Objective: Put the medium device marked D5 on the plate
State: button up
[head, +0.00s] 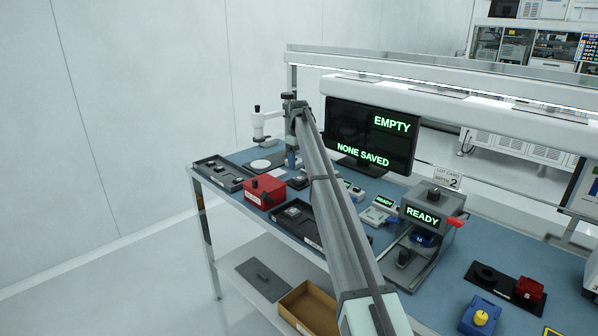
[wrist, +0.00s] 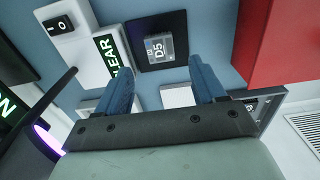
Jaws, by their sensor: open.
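The device marked D5 (wrist: 158,46) is a small grey square block on a black square pad (wrist: 178,23) in the wrist view. My gripper (wrist: 161,66) is open, with its two blue fingers spread apart and D5 lying beyond the tips, roughly between them in the picture. Nothing is seen held. In the head view my gripper (head: 291,159) points down over the back left of the bench, and D5 cannot be made out there.
A red box (head: 264,191) stands close by; it also fills the upper right of the wrist view (wrist: 285,40). A white switch box (wrist: 75,40) marked CLEAR is left of D5. Black trays (head: 222,173) and a white microscope (head: 262,124) are nearby. A monitor (head: 370,133) stands behind.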

notch_tip(320, 180, up, 6)
jog(key=shift+f, duration=0.1)
jog(key=shift+o, duration=0.4)
dwell(1.0)
